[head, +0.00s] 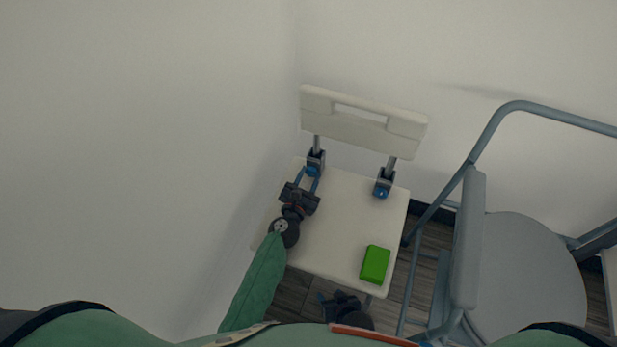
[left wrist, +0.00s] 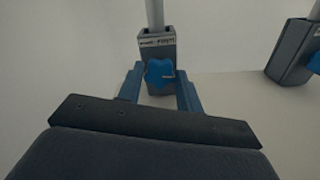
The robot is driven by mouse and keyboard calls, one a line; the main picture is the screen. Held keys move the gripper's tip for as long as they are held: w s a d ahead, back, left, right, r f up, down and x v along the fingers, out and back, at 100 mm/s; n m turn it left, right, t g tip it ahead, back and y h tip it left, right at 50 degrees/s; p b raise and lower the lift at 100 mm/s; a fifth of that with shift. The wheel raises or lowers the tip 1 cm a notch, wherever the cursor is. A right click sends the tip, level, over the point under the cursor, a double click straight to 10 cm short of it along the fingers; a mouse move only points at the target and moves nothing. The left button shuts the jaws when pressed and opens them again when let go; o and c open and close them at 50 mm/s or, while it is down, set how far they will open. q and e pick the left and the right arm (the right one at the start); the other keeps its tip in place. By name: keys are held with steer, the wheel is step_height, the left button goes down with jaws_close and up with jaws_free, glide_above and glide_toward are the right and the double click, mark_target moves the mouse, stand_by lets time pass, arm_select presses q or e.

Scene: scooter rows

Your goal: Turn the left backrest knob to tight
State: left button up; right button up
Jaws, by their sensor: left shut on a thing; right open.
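The left backrest knob (head: 313,171) is blue and sits at the base of the left backrest post, in a dark grey bracket (left wrist: 158,45). In the left wrist view the knob (left wrist: 160,74) is lobed, with small lettering on the bracket above it that I cannot read surely. My left gripper (head: 312,174) is shut on this knob, its blue fingers on either side of it. My right gripper (head: 325,300) is open and empty below the seat's front edge, partly hidden.
The cream seat (head: 335,220) carries a bright green block (head: 375,264) at its front right. The cream backrest (head: 350,125) stands behind, with a second blue knob (head: 381,192) on its right post. A grey chair (head: 520,270) stands close on the right; a wall is at left.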

arm_select(q)
steer(key=shift+m, duration=0.6)
steer(key=o, duration=1)
steer(key=b+v, duration=0.1)
steer(key=v, duration=0.5)
steer(key=shift+s+a+f+b, duration=0.1)
steer(key=shift+s+b, duration=0.2)
steer(key=shift+s, duration=0.05)
steer(key=shift+s+a, duration=0.15)
steer(key=shift+s, duration=0.4)
